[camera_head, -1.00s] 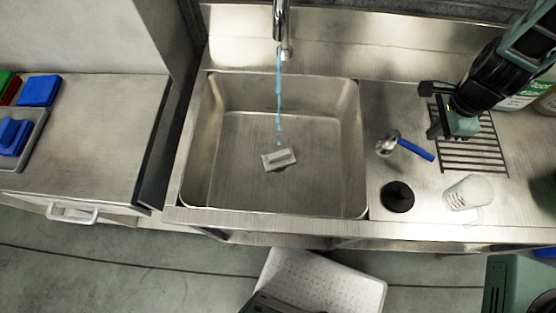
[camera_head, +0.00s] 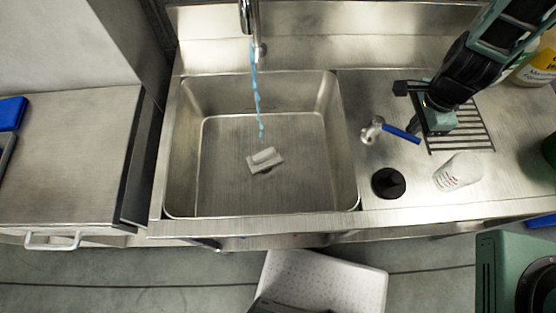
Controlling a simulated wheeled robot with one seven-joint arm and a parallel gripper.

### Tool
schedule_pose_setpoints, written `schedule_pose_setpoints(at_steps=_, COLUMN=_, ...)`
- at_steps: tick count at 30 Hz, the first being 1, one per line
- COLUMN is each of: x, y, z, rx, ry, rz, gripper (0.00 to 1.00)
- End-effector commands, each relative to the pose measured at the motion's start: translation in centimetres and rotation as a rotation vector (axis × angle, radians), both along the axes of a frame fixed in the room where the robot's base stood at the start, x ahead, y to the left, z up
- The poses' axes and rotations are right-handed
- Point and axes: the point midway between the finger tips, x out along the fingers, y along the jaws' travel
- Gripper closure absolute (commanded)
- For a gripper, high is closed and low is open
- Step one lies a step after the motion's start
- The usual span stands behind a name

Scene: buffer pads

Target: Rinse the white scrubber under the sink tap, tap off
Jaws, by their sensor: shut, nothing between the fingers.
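The white scrubber (camera_head: 265,160) lies flat on the floor of the steel sink basin (camera_head: 220,185). The tap (camera_head: 248,18) stands at the back of the sink, and a thin blue stream of water (camera_head: 257,95) falls from it, ending just above or on the scrubber. My gripper (camera_head: 413,112) is shut and empty over the drying rack to the right of the basin, well apart from the scrubber. A metal fitting with a blue handle (camera_head: 402,134), possibly the tap lever, is on the counter just left of my gripper.
A wire rack (camera_head: 462,138) lies under my gripper. A yellow-labelled bottle (camera_head: 537,66) is at the back right. The left counter (camera_head: 70,150) is mostly bare.

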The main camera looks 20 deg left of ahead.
Motion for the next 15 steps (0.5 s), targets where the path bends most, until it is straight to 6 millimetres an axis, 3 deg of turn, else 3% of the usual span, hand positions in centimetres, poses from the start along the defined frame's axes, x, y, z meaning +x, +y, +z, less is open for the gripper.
schedule_pose_setpoints(at_steps=5, x=-0.2, y=0.0, z=0.0, rx=0.0, ry=0.001, rz=0.0, gripper=1.0)
schedule_pose_setpoints(at_steps=11, x=-2.2, y=0.2, z=-0.1, rx=0.0, ry=0.002, rz=0.001, gripper=1.0)
schedule_pose_setpoints(at_steps=15, x=-2.4, y=0.3, z=0.0, rx=-0.001, ry=0.002, rz=0.001, gripper=1.0)
